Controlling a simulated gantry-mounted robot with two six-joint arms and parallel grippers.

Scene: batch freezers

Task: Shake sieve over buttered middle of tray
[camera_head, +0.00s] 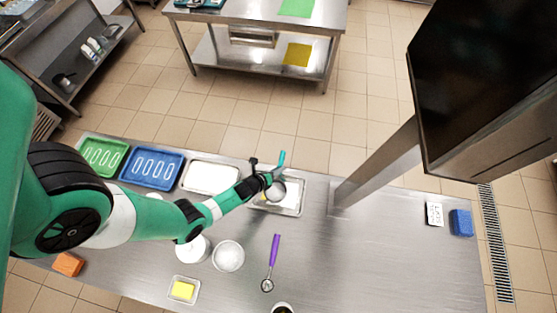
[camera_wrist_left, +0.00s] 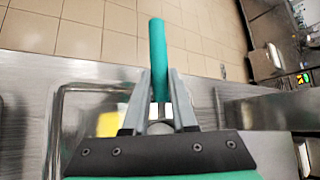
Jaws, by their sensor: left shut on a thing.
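My left gripper (camera_head: 268,179) is shut on the teal handle of the sieve (camera_head: 282,157), which also shows between the fingers in the left wrist view (camera_wrist_left: 158,60). The handle points away toward the table's far edge. The sieve's round grey bowl appears just below the gripper, over the metal tray (camera_head: 297,210). The tray's rim also shows in the left wrist view (camera_wrist_left: 58,125), with a yellow patch (camera_wrist_left: 108,123) inside. The sieve and arm hide much of the tray's middle, and I cannot tell what is in the sieve. My right gripper is out of view.
Green (camera_head: 103,155) and blue (camera_head: 150,168) trays and a white-filled tray (camera_head: 211,178) stand to the left. A white bowl (camera_head: 228,256), purple-handled tool (camera_head: 272,262) and small butter dish (camera_head: 183,290) lie nearer.

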